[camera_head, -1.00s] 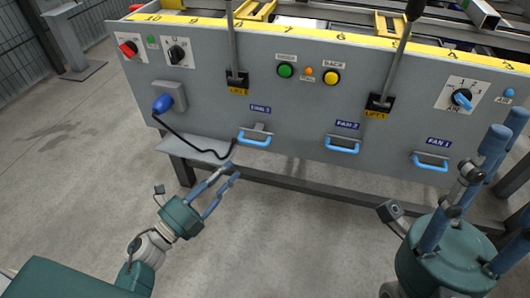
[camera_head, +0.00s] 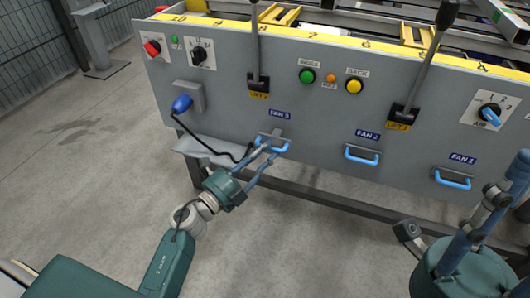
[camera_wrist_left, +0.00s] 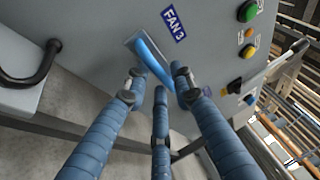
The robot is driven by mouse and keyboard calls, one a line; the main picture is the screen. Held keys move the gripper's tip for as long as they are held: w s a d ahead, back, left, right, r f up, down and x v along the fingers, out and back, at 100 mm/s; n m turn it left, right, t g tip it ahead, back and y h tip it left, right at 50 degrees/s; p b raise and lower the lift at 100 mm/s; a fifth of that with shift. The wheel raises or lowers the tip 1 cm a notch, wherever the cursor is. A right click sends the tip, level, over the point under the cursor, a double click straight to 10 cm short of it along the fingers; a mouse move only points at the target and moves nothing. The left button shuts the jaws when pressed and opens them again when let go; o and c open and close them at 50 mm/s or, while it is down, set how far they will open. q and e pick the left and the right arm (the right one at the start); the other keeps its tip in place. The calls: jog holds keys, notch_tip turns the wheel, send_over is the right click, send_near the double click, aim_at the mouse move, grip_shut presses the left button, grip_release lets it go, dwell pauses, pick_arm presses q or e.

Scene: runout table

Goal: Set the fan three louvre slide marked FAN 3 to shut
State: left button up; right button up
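The FAN 3 slide has a blue bar handle (camera_head: 272,144) on the front of the grey panel, under the blue label FAN 3 (camera_head: 280,114). It also shows in the left wrist view as a blue handle (camera_wrist_left: 152,58) below its label (camera_wrist_left: 174,24). My left gripper (camera_head: 268,152) is open, its blue fingers reaching up to the handle. In the wrist view the fingers lie on either side of the handle's near end; I cannot tell whether they touch it. My right gripper (camera_head: 510,180) stands at the right edge, partly cut off, and its opening is unclear.
The FAN 2 handle (camera_head: 361,155) and FAN 1 handle (camera_head: 452,180) sit to the right. A blue plug (camera_head: 182,104) with a black cable hangs left of the slide, above a grey ledge (camera_head: 205,151). Lift levers (camera_head: 424,70) stick up from the panel. The floor in front is clear.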

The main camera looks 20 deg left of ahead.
pick_arm(q)
grip_shut()
jog(key=shift+w, duration=0.1)
jog(key=w, duration=0.3)
jog(key=shift+w+d, duration=0.1)
jog(key=shift+w, duration=0.2)
grip_release()
